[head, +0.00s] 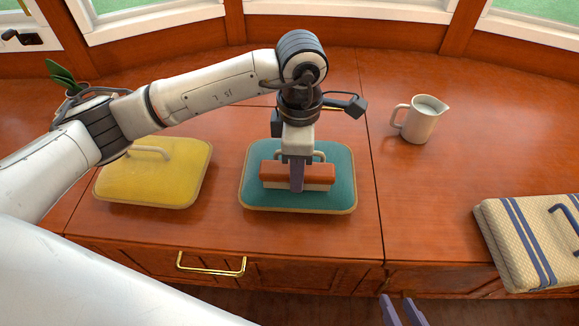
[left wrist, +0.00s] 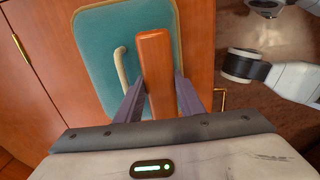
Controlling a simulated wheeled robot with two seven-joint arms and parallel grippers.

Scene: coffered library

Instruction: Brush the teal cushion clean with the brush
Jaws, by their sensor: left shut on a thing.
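The teal cushion (head: 257,195) lies flat on the wooden counter, with a pale handle loop at its far side. It also fills the upper part of the left wrist view (left wrist: 104,60). My left gripper (head: 297,183) is above the cushion's middle, shut on the brush (head: 320,174). The brush has an orange-brown wooden back and pale bristles facing down, and lies crosswise over the cushion. I cannot tell whether the bristles touch the fabric. The left wrist view shows the brush's back (left wrist: 155,70) between the purple fingers. My right gripper (head: 404,311) shows only its purple fingers, apart and empty, at the bottom edge.
A yellow cushion (head: 150,180) lies to the left, under my left arm. A cream pitcher (head: 418,122) stands at the back right. A striped cushion (head: 515,240) lies at the right edge. A plant (head: 62,77) is partly hidden at the left.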

